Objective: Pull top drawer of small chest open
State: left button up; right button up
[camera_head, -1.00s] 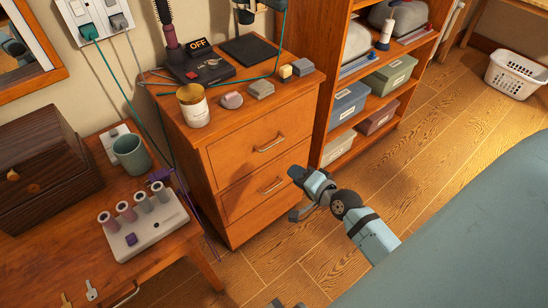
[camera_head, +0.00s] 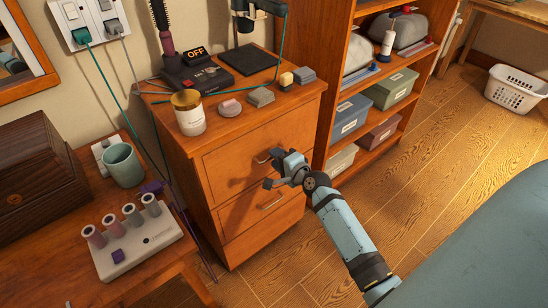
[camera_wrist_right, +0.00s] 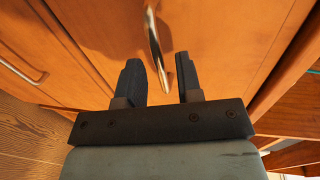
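The small chest (camera_head: 212,166) is orange-brown wood and stands against the wall. Its top drawer (camera_head: 228,162) appears shut, flush with the chest front. The top drawer's metal handle (camera_head: 262,159) is partly hidden by my right gripper (camera_head: 277,166). In the right wrist view, my right gripper (camera_wrist_right: 162,82) is open. The lower end of the metal handle (camera_wrist_right: 154,45) reaches in between its two dark fingers, closer to the right finger, with a gap to the left one. My left gripper is not in view.
A candle jar (camera_head: 188,113), stones and a black device (camera_head: 198,76) stand on the chest top. The lower drawer handle (camera_head: 269,201) is below my gripper. A shelf unit (camera_head: 329,90) with boxes adjoins at right. A table (camera_head: 70,280) stands at left. Floor in front is clear.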

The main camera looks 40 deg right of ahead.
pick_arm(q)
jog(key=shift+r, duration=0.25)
pick_arm(e)
jog(key=shift+x, duration=0.95)
jog(key=shift+c, duration=0.2)
jog(key=shift+s, duration=0.1)
grip_shut()
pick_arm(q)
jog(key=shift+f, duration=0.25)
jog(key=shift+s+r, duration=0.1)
pick_arm(e)
jog(key=shift+s, duration=0.1)
